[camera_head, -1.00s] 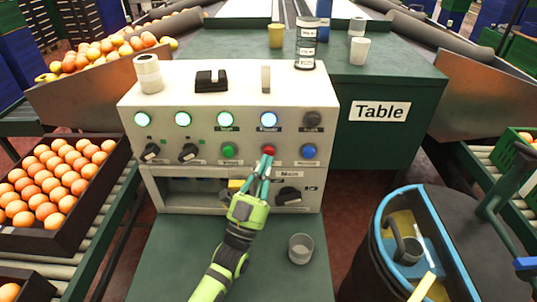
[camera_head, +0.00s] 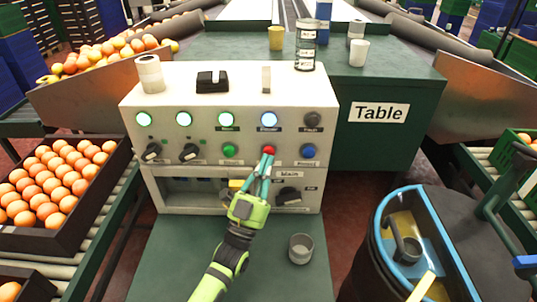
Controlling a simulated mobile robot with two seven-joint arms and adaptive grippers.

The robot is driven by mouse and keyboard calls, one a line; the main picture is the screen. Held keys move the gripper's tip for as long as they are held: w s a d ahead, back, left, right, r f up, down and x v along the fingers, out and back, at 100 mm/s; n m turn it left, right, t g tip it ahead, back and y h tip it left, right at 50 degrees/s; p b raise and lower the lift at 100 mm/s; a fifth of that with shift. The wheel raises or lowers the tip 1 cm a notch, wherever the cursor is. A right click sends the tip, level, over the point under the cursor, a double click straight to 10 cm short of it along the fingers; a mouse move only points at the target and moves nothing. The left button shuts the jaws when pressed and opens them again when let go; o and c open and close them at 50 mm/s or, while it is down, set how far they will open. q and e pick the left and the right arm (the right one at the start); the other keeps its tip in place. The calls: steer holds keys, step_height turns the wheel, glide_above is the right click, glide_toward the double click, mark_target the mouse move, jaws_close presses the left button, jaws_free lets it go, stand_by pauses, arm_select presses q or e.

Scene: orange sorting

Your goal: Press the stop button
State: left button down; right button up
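A cream control panel (camera_head: 210,108) stands on the green table in the middle of the head view. A red button (camera_head: 268,149) sits in its lower button row, between a green button (camera_head: 230,150) and a blue button (camera_head: 308,151). My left gripper (camera_head: 267,160) reaches up from below. Its teal fingertips are close together at the red button and cover its lower part. I cannot tell whether they touch it or press it in. Nothing shows between the fingers. My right gripper is not in view.
A grey cup (camera_head: 300,247) stands on the table to the right of my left arm. Two dark knobs (camera_head: 188,152) are left of the buttons, and a main switch (camera_head: 289,195) is below right.

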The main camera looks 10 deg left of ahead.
arm_select(q)
steer(key=shift+w+a+r, duration=0.3)
steer(key=shift+w+r, duration=0.05)
steer(key=shift+r, duration=0.2)
stand_by(0.4)
steer(key=shift+f, duration=0.2)
stand_by(0.3)
steer(key=shift+s+d, duration=0.1)
steer(key=shift+s, duration=0.05)
steer(key=s, duration=0.1)
steer(key=s+p, duration=0.1)
steer(key=s+d+f+p, duration=0.1)
steer(key=s, duration=0.1)
stand_by(0.3)
stand_by(0.5)
